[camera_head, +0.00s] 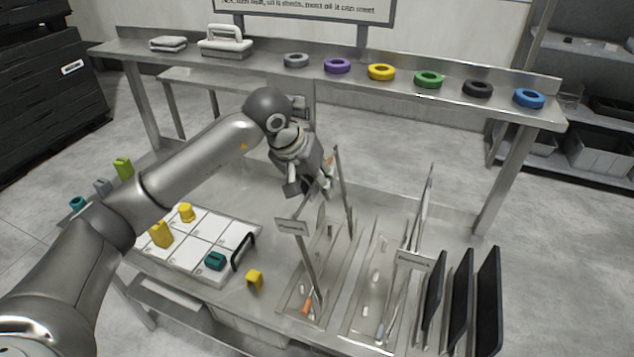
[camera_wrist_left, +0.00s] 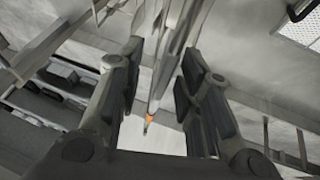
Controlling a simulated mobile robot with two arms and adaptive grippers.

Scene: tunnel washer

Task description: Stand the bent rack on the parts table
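My left gripper (camera_head: 318,186) is above the left bay of the parts table (camera_head: 275,195), at the upper end of a thin upright rack (camera_head: 343,190). An orange piece shows beside the fingers. In the left wrist view the two dark fingers of my left gripper (camera_wrist_left: 158,95) are apart, with a thin grey bar (camera_wrist_left: 166,65) with an orange tip (camera_wrist_left: 149,118) between them. I see no clear contact. Another thin rack (camera_head: 420,205) stands in the right bay. I cannot tell which rack is bent. My right gripper is not in view.
A white gridded tray (camera_head: 200,225) with yellow and teal pieces lies left of the bays. Black panels (camera_head: 487,300) stand at the right. Several coloured rings (camera_head: 381,72) line a raised steel shelf behind. Labels (camera_head: 291,227) front the bays.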

